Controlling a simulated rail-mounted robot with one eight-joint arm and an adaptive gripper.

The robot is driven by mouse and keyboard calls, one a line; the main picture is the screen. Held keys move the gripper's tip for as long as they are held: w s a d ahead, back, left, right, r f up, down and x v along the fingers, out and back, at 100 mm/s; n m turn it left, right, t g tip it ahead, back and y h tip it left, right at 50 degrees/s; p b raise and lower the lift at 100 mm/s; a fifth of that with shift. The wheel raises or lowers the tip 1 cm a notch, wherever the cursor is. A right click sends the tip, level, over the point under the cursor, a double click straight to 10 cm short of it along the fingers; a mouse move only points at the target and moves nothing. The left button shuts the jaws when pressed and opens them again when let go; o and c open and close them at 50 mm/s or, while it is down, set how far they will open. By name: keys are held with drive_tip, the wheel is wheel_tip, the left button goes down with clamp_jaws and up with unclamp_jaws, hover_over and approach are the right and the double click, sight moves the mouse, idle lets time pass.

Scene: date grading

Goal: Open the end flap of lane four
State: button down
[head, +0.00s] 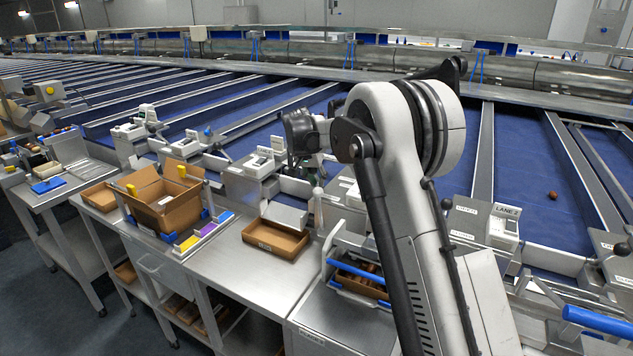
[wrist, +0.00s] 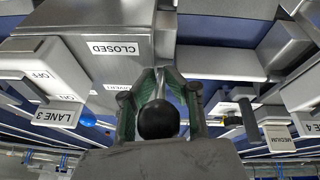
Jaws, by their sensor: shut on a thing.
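In the wrist view my gripper (wrist: 160,92) is shut on a round black knob (wrist: 158,120), with its green-lined fingers on both sides of it. The knob is in front of a grey housing (wrist: 75,45) with a CLOSED label (wrist: 117,48) and a second label partly hidden by the fingers. In the head view my dark gripper (head: 300,135) is above the lane ends, beside a light lane box (head: 249,168) whose label is too small to read surely. The knob is hidden there. I cannot tell the flap's position.
In the head view a shallow cardboard tray (head: 275,238) and an open carton (head: 165,200) are on the steel bench (head: 232,275). A brown date (head: 552,195) lies on a blue lane.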

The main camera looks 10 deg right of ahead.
drive_tip(key=shift+w+d+r+g+y+p, duration=0.3)
drive_tip(key=shift+w+d+g+y, duration=0.2)
drive_tip(key=shift+g+y, duration=0.3)
drive_tip(key=shift+w+d+r+g+y+p, duration=0.2)
drive_tip(key=shift+w+d+r+g+y, duration=0.2)
drive_tip(key=shift+g+y, duration=0.4)
drive_tip(key=shift+w+d+r, duration=0.15)
drive_tip(key=shift+w+d, duration=0.1)
drive_tip(key=shift+w, duration=0.1)
drive_tip(key=shift+w+d+p, duration=0.35)
drive_tip(key=shift+w+d, duration=0.35)
drive_tip(key=shift+w, duration=0.05)
drive_tip(key=shift+w+d+f+p, duration=0.4)
drive_tip(key=shift+w+d+f, duration=0.1)
drive_tip(key=shift+w+d, duration=0.25)
drive_tip(key=shift+d+f, duration=0.1)
drive_tip(key=c, duration=1.8)
unclamp_jaws()
drive_tip(key=shift+d, duration=0.2)
drive_tip(key=shift+a, duration=0.25)
